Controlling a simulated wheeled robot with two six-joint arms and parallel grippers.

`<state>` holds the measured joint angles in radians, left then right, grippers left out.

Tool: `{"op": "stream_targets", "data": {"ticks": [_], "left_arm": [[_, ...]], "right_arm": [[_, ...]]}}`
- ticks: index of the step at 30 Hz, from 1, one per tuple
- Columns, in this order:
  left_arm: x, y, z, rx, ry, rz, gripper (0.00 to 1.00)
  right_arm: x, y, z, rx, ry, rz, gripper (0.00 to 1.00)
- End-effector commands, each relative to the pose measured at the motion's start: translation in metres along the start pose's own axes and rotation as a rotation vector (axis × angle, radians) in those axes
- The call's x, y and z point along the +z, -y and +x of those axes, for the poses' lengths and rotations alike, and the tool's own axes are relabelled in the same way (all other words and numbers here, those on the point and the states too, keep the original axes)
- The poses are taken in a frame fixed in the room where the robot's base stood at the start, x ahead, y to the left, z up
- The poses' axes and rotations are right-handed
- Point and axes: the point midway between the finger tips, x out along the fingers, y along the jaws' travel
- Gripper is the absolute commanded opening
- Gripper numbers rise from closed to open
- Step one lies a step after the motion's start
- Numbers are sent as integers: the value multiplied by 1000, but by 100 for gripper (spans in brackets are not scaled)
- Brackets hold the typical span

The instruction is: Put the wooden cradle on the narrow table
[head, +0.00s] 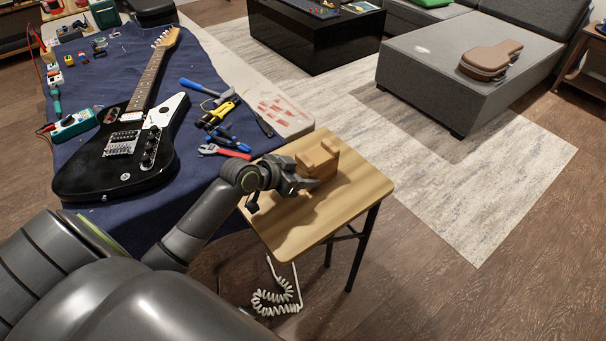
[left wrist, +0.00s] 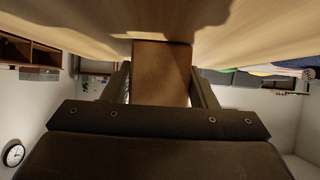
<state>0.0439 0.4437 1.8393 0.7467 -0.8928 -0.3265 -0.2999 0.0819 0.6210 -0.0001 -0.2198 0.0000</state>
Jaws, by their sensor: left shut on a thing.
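The wooden cradle (head: 318,158) is a small orange-brown block with a raised end. It is at the narrow table's top, near its far edge; I cannot tell whether it bears fully on the wood. The narrow table (head: 350,190) has a light wooden top and dark legs. My left gripper (head: 308,183) is at the cradle's near side, low over the tabletop, and shut on it. In the left wrist view the cradle (left wrist: 161,72) sits between the two fingers, close against the wooden surface. My right gripper is not in view.
A workbench with a blue cloth (head: 215,65) stands left of the narrow table. It holds a black electric guitar (head: 120,150), pliers (head: 228,139) and other tools. A coiled white cable (head: 277,298) lies below. Open floor is to the right.

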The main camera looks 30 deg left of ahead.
Motion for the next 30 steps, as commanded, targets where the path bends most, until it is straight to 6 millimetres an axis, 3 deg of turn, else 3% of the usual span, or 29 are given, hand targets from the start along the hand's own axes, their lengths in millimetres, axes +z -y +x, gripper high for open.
{"op": "stream_targets", "data": {"ticks": [8,9,14,24,30], "left_arm": [[0,0,1,0,-3,1,30],[2,0,2,0,-1,0,54],[1,0,1,0,0,0,74],[-2,0,-1,0,-1,1,74],[-1,1,-27,-2,1,5,74]], "right_arm": [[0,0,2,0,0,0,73],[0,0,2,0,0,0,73],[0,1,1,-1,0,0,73],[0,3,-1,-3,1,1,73],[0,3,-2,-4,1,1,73]]}}
